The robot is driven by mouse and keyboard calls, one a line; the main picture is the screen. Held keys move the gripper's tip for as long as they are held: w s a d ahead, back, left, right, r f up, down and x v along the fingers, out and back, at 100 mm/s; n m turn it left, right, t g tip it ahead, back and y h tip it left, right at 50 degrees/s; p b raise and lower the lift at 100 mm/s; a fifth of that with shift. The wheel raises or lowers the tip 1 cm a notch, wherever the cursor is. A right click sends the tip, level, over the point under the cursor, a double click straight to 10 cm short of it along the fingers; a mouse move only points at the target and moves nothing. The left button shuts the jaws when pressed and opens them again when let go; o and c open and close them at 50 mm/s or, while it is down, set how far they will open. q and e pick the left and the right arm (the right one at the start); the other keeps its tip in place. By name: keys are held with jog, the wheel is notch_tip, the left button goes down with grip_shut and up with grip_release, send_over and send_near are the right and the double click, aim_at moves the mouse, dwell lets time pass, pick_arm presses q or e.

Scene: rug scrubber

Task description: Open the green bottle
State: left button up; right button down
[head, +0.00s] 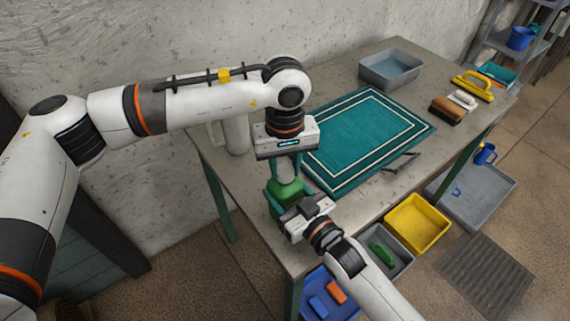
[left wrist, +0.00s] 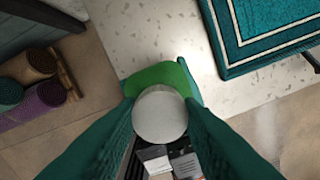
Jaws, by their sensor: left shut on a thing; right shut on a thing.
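The green bottle (head: 286,190) stands upright near the table's front left edge. Its green shoulder (left wrist: 165,76) shows below the pale round cap (left wrist: 160,115) in the left wrist view. My left gripper (head: 287,167) points straight down over the bottle and is shut on the cap, with a teal finger on each side of it. My right gripper (head: 280,200) comes from the front and is shut on the bottle's body. The lower part of the bottle is hidden behind the right gripper. I cannot tell whether the cap has turned.
A teal rug (head: 365,140) with white border lines lies on the table (head: 250,190). A grey basin (head: 390,70), a yellow-handled scrubber (head: 473,87) and brushes (head: 448,109) sit at the back right. A white jug (head: 236,135) stands behind my left arm. Bins (head: 418,222) are below.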

pick_arm(q)
jog(key=n, duration=1.3)
jog(key=shift+n, duration=0.4)
jog(key=n, duration=0.6)
jog(key=shift+n, duration=0.4)
jog(key=n, duration=0.6)
jog(key=shift+n, duration=0.3)
jog(key=n, duration=0.4)
jog(key=shift+r, duration=0.1)
jog(key=n, duration=0.9)
jog(key=shift+n, duration=0.3)
jog(key=n, duration=0.4)
